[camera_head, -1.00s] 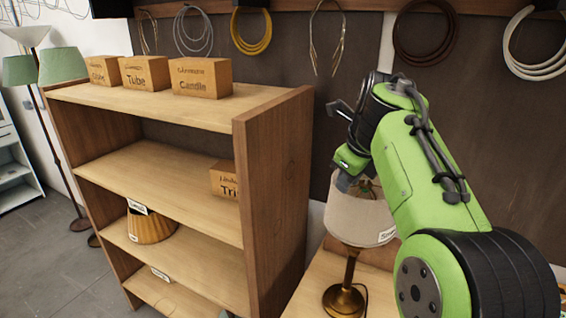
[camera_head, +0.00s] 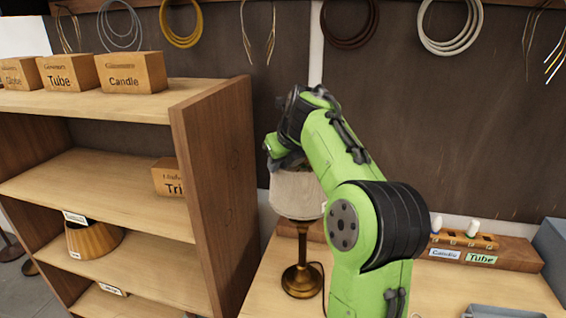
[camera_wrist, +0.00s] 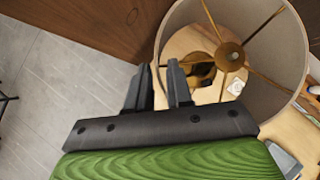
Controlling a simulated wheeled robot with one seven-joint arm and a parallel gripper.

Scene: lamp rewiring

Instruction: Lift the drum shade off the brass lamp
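The brass lamp (camera_head: 301,280) stands on the wooden bench, with its pale drum shade (camera_head: 297,195) on top. The arm hides the shade's right part in the head view. In the wrist view, the shade (camera_wrist: 281,84) is seen from above, with brass spokes meeting at a central hub (camera_wrist: 230,56). My gripper (camera_wrist: 160,68) is at the shade's left rim, with its dark fingers apart. One finger appears outside the wall and the other inside. I cannot tell whether either touches it. In the head view, the fingers are largely hidden at the shade's top.
A wooden shelf unit (camera_head: 222,190) stands close left of the lamp, holding labelled boxes and an amber shade (camera_head: 94,240). A wooden rack (camera_head: 465,239) with white bulbs is at the right of the bench. Wire coils hang on the wall behind.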

